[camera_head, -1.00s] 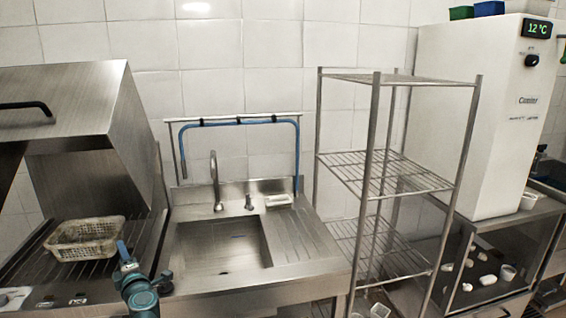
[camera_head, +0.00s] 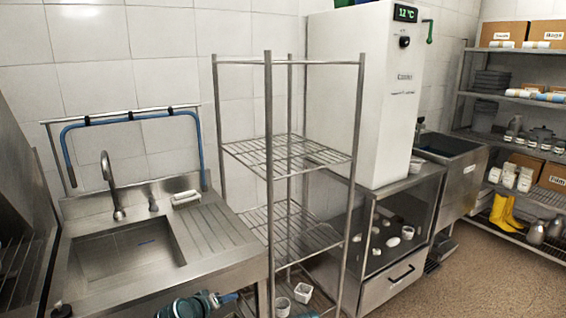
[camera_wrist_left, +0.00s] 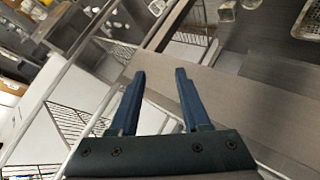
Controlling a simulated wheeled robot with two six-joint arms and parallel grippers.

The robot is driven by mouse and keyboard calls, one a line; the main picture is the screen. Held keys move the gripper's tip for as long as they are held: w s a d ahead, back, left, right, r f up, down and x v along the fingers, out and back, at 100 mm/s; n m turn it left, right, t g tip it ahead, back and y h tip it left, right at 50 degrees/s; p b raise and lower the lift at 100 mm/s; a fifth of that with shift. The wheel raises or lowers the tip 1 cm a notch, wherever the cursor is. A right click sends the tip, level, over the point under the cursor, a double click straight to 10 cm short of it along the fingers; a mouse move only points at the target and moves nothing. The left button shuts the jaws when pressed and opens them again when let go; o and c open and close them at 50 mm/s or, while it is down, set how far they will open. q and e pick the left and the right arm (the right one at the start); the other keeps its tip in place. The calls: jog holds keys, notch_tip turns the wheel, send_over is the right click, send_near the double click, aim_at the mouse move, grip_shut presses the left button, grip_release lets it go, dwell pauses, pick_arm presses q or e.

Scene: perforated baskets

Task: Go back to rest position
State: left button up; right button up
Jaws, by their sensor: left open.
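My left gripper (camera_head: 226,299) is at the bottom edge of the head view, low in front of the sink and beside the wire rack. In the left wrist view its two dark blue fingers (camera_wrist_left: 160,74) stand apart with nothing between them. A pale perforated basket (camera_wrist_left: 308,22) shows at the top right corner of the left wrist view, well away from the fingers. The basket is out of the head view. My right gripper does not show in either view.
The steel sink (camera_head: 125,250) is at the left. A tall wire rack (camera_head: 290,155) stands close to my left gripper. A white cabinet (camera_head: 365,110) stands on a steel unit behind it. Shelves (camera_head: 520,125) are at the far right. The floor (camera_head: 470,270) there is clear.

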pick_arm(q)
jog(key=s+d+f+m+g+y+b, duration=0.2)
jog(key=s+d+f+m+g, duration=0.25)
jog(key=s+d+f, duration=0.35)
jog(key=s+d+f+m+g+y+b, duration=0.2)
jog(key=s+d+f+m+g, duration=0.3)
jog(key=s, duration=0.5)
notch_tip(320, 180, up, 18)
jog(key=s+a+p, duration=0.1)
jog(key=p, duration=1.7)
jog(key=shift+a+f+n+g+y, duration=0.15)
jog(key=shift+a+n+g+y, duration=0.1)
jog(key=shift+n+g+y, duration=0.2)
jog(key=shift+a, duration=0.1)
